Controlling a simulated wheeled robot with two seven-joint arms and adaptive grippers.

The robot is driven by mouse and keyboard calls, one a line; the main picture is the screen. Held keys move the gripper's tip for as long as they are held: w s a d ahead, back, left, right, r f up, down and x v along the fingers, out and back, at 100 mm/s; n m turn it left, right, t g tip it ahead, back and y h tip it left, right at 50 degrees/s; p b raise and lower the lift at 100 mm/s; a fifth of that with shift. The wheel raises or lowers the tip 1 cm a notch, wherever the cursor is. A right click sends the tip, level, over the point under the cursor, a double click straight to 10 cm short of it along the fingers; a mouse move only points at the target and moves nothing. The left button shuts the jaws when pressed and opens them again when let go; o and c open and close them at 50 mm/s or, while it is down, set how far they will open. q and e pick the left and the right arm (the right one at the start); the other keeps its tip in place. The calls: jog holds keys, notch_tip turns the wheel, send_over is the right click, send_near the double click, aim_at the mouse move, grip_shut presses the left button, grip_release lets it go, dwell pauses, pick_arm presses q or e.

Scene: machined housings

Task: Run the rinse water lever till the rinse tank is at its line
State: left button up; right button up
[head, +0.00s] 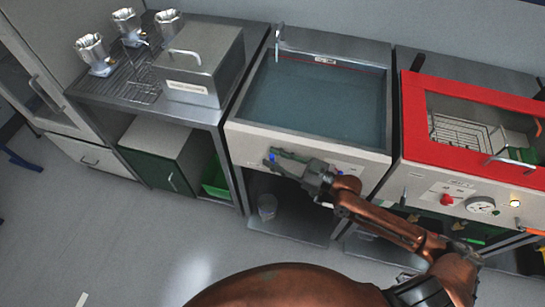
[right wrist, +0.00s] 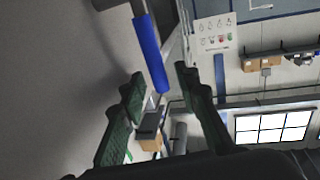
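The rinse tank (head: 330,95) is the open steel basin in the middle of the head view, with blue-grey water in it. A thin red line (head: 352,64) runs along its back wall, and the water surface looks close below it. The blue lever (right wrist: 150,52) shows large in the right wrist view, ahead of and between my fingertips. Only a bit of its blue shows in the head view (head: 272,157), at the tank's front panel. My right gripper (head: 274,159) is open around or just short of the lever; contact cannot be told. My left gripper is out of view.
A spout (head: 279,40) stands at the tank's back left corner. A red-framed machine (head: 413,120) with a gauge stands right. A steel bench (head: 215,112) on the left holds a lidded box (head: 203,65) and several machined housings (head: 95,53). Floor in front is clear.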

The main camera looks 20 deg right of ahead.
jog(key=shift+w+a, duration=0.3)
jog(key=shift+c, duration=0.6)
grip_shut()
